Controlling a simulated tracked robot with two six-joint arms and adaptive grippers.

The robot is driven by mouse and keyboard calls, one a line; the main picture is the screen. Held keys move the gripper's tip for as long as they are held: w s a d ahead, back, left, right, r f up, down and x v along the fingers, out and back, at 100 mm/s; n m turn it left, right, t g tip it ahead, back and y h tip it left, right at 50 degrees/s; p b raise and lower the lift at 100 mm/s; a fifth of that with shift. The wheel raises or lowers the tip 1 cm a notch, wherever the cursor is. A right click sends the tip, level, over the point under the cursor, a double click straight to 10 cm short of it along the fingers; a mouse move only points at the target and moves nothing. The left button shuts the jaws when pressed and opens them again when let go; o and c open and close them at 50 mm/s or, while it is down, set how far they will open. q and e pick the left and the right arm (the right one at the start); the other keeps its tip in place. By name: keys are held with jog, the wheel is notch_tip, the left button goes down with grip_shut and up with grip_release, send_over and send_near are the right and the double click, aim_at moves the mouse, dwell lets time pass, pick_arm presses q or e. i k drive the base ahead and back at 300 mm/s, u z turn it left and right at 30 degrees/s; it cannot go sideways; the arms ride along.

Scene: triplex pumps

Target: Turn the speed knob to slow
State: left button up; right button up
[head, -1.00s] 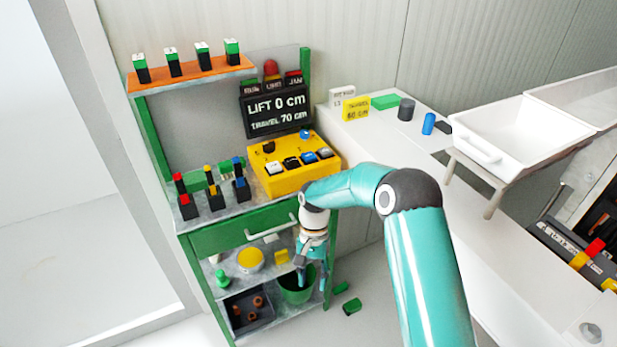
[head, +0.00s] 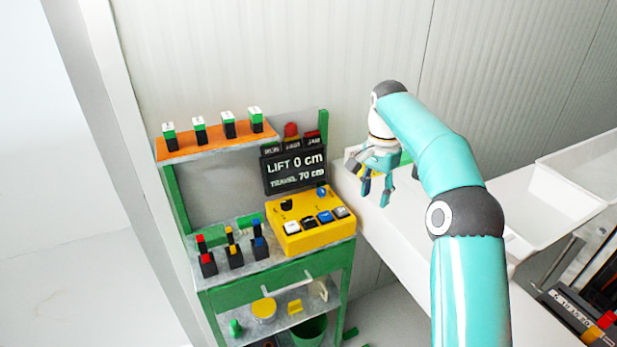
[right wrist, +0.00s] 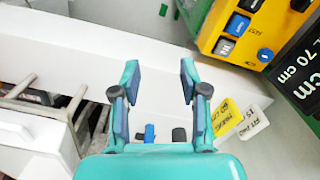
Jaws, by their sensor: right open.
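The yellow control box (head: 300,242) sits on the green workbench and carries a row of push buttons. A small blue knob (head: 321,191) stands at its back right corner, and a black knob (head: 286,205) at its back left. In the right wrist view the blue knob (right wrist: 265,54) is at the upper right, and lettering near it looks like FAST. My right gripper (head: 375,192) is open and empty, to the right of the box, over the white counter. It also shows in the right wrist view (right wrist: 158,72), fingers apart. My left gripper is out of view.
A dark display (head: 296,173) reads LIFT 0 cm, TRAVEL 70 cm, behind the box. Several levers (head: 232,246) stand to its left. The white counter (head: 420,235) holds small items and a yellow card (right wrist: 222,117). A white tray (head: 570,180) is at right.

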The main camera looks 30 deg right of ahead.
aim_at(321, 192)
jog(key=u, duration=0.05)
jog(key=i, duration=0.85)
jog(key=z, duration=0.35)
